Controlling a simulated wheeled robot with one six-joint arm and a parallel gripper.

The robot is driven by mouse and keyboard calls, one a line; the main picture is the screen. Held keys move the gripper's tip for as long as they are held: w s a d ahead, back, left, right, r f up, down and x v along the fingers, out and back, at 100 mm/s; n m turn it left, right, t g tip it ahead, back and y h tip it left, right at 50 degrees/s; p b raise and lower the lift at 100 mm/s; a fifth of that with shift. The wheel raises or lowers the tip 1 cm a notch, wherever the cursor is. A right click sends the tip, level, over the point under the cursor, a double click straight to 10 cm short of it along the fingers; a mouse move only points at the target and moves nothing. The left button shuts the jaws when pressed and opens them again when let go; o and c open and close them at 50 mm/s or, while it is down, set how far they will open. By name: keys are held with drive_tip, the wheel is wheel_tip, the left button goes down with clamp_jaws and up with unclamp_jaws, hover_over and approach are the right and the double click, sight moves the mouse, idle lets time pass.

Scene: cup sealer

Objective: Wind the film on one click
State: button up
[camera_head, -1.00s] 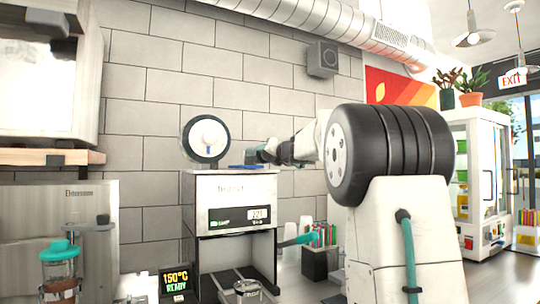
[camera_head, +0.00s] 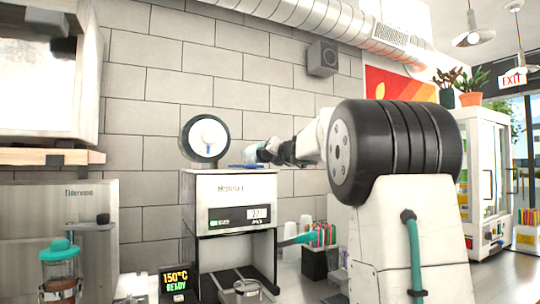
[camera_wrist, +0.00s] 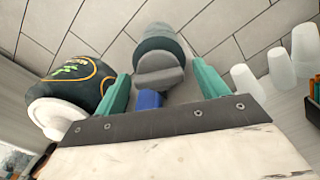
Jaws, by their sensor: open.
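The cup sealer (camera_head: 235,190) stands on the counter, a white box with a small display on its front. A film roll with a white core (camera_head: 207,136) sits above it; in the wrist view the roll (camera_wrist: 72,84) is black with green print and an orange ring, at left. My gripper (camera_head: 257,154) is at the sealer's top, right of the roll. In the wrist view my gripper (camera_wrist: 162,84) is open, its teal fingers on either side of a grey knob (camera_wrist: 160,72) with a blue part (camera_wrist: 149,100) below it. I cannot tell whether they touch the knob.
A teal-handled lever (camera_head: 298,240) sticks out at the sealer's right. White cups (camera_wrist: 267,72) and a dark box of coloured straws (camera_head: 318,258) stand to the right. A "150°C READY" display (camera_head: 175,284) and a teal-lidded jar (camera_head: 60,268) are left.

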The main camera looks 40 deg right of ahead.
drive_tip(key=v, duration=0.6)
drive_tip(key=shift+s, duration=0.4)
drive_tip(key=shift+a, duration=0.1)
